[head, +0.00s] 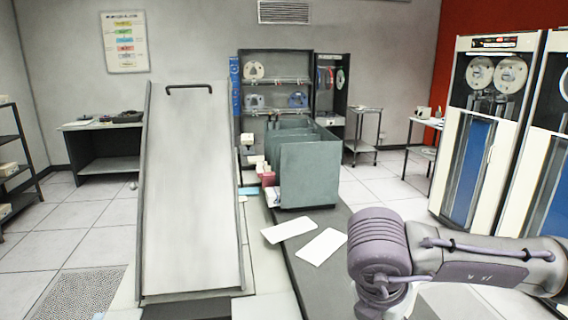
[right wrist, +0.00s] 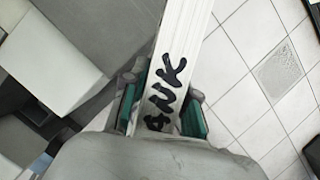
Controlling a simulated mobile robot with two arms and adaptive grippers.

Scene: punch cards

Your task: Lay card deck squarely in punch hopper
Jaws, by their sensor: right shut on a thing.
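In the right wrist view, my right gripper (right wrist: 161,108) is shut on the card deck (right wrist: 186,38), a long white block with black handwritten letters. The teal finger pads press its two sides. The deck's near end is hidden behind the gripper body. In the head view my right arm comes in from the right, but its fingers and the deck do not show. A grey-green open-topped box with upright partitions (head: 310,172) stands mid-view on a dark surface. I cannot tell for sure whether it is the punch hopper. My left gripper is not in view.
Two loose white cards (head: 289,230) (head: 322,246) lie on the dark top (head: 300,273) in front of the box. A large sloped pale panel with a black handle (head: 190,180) rises to the left. Tall tape cabinets (head: 487,125) stand at the right.

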